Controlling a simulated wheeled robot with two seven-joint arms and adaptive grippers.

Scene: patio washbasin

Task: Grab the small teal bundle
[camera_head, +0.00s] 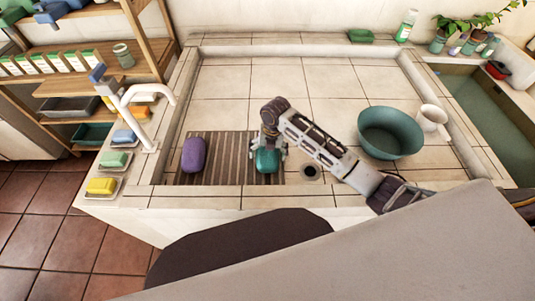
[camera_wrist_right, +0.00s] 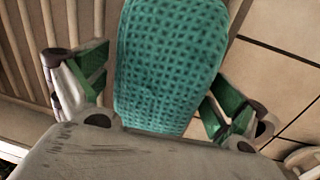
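The small teal bundle (camera_head: 267,161) lies at the right end of the slatted brown mat in the basin. In the right wrist view the teal bundle (camera_wrist_right: 168,65) shows a waffle-like weave. My right gripper (camera_head: 267,149) is lowered over it from above. In the right wrist view my right gripper (camera_wrist_right: 157,95) has one green-padded finger on each side of the bundle. A narrow gap shows on the left side; whether the right finger touches is unclear. The gripper looks open around the bundle. My left gripper is not in view.
A purple bundle (camera_head: 194,154) lies left on the mat (camera_head: 229,160). A white faucet (camera_head: 146,105) and soap dishes (camera_head: 103,187) line the left ledge. The basin's back is clear.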

